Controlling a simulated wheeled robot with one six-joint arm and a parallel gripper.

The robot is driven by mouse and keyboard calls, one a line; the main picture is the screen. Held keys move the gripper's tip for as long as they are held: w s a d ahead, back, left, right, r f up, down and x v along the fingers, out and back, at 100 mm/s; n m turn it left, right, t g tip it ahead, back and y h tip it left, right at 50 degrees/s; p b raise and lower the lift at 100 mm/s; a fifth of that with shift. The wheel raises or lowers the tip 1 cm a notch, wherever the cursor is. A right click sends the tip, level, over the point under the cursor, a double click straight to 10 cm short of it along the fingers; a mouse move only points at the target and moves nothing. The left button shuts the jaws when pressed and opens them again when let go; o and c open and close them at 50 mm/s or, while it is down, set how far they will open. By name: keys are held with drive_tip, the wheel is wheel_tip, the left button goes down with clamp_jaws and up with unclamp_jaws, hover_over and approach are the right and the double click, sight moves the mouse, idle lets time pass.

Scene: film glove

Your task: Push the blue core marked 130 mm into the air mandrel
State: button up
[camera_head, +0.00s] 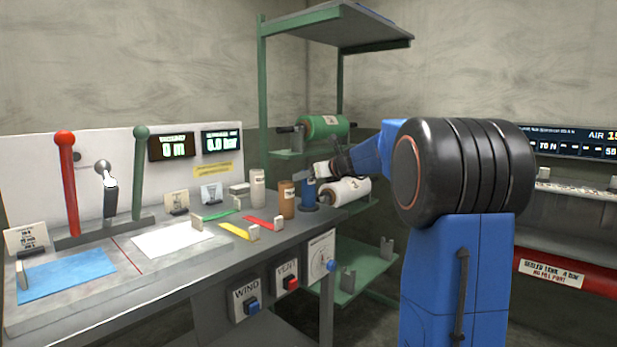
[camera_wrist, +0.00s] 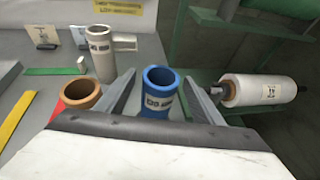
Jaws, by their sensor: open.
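The blue core (camera_wrist: 160,95) stands upright on the bench's right end, with a label whose print is too small to read surely. It also shows in the head view (camera_head: 309,192), partly behind the gripper. My gripper (camera_wrist: 160,88) is open, with one finger on each side of the blue core; I cannot tell whether they touch it. In the head view my gripper (camera_head: 322,170) is at the core's top. A white film roll (camera_wrist: 258,90) lies sideways on a horizontal spindle right of the core; it also shows in the head view (camera_head: 345,190). I cannot tell surely which part is the air mandrel.
A brown core (camera_head: 287,200) and a pale core (camera_head: 257,188) stand left of the blue core. A green roll (camera_head: 325,127) sits on the green rack behind. Red (camera_head: 66,180) and green (camera_head: 139,170) levers, coloured strips and small signs occupy the bench. WIND and VENT buttons are on its front.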

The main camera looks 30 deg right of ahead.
drive_tip(key=v, duration=1.6)
drive_tip(key=shift+s, duration=0.4)
drive_tip(key=shift+a+r, duration=0.1)
drive_tip(key=s+a+f+n+g, duration=0.2)
drive_tip(key=s+a+f+n, duration=0.25)
drive_tip(key=a, duration=0.25)
drive_tip(key=s+a+f+n+g+y, duration=0.1)
drive_tip(key=s+a+f+n, duration=0.35)
drive_tip(key=a+n, duration=0.2)
drive_tip(key=s+a+f+n+g, duration=0.2)
drive_tip(key=s+a+f+n, duration=0.25)
drive_tip(key=s+a, duration=0.2)
drive_tip(key=s+a+f+n+g+h, duration=0.1)
drive_tip(key=s+a+f+n+g, duration=0.1)
drive_tip(key=s+f+n, duration=0.6)
drive_tip(key=s+a+f+n+g+h, duration=0.2)
drive_tip(key=s+f+n, duration=0.7)
drive_tip(key=s, duration=0.4)
drive_tip(key=shift+a+n, duration=0.25)
drive_tip(key=shift+n, duration=0.6)
